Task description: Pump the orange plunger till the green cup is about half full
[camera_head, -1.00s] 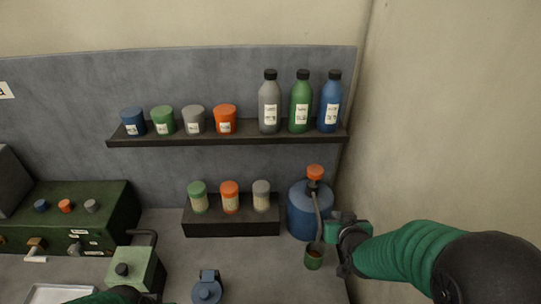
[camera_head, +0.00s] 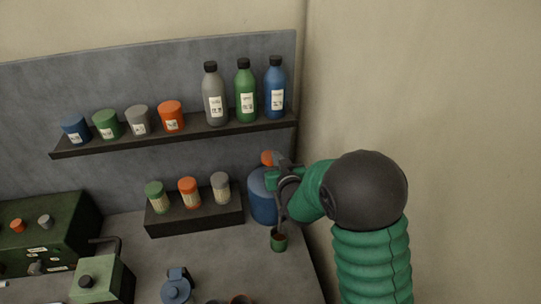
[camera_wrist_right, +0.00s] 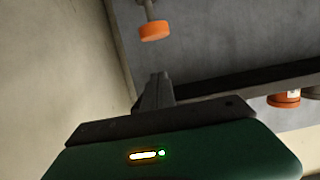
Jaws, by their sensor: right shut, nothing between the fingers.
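The orange plunger (camera_head: 267,158) tops the blue pump bottle (camera_head: 261,200) in the right corner. It also shows in the right wrist view (camera_wrist_right: 154,31), with its grey stem. The green cup (camera_head: 279,243) stands on the bench in front of the bottle. A brownish inside shows at its mouth, but the fill level cannot be read. My right gripper (camera_head: 279,158) is shut and empty, at the plunger's right side in the head view. In the right wrist view its fingers (camera_wrist_right: 155,92) are apart from the plunger. My left gripper is not in view.
A black rack (camera_head: 195,220) with several small jars stands left of the bottle. A shelf (camera_head: 180,139) with jars and bottles hangs above. A wall closes the right side. A blue lidded pot (camera_head: 177,290) and a green box (camera_head: 103,278) stand in front.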

